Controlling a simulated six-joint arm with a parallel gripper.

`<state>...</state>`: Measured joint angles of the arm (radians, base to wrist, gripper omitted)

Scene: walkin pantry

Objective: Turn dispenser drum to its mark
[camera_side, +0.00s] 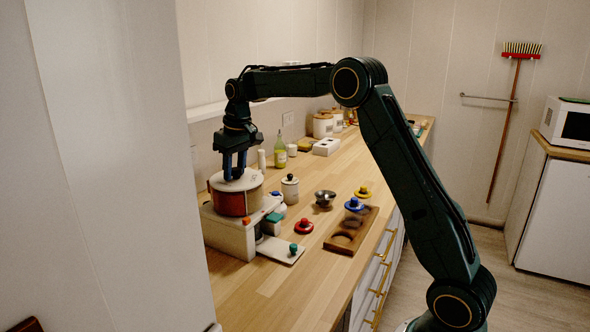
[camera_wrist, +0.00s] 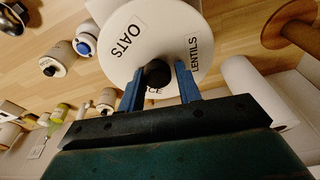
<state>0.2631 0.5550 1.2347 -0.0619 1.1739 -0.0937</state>
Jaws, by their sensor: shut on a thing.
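The dispenser drum (camera_side: 231,203) is reddish-brown with a white top and sits on a pale base (camera_side: 229,238) at the left of the counter. In the wrist view its white top (camera_wrist: 193,28) reads OATS and LENTILS; a third label is mostly hidden by my fingers. My gripper (camera_side: 235,177) points straight down over the drum. Its blue fingers are shut on the dark central knob (camera_wrist: 157,74). A small orange spot (camera_side: 246,220) shows at the drum's lower front. I cannot tell whether it is the mark.
A lidded white jar (camera_side: 290,190), a metal bowl (camera_side: 325,198) and red (camera_side: 303,226), blue (camera_side: 353,204) and yellow (camera_side: 363,192) knobbed discs stand to the right. A wooden board with round recesses (camera_side: 350,231) lies near the front edge. A green bottle (camera_side: 280,153) stands behind.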

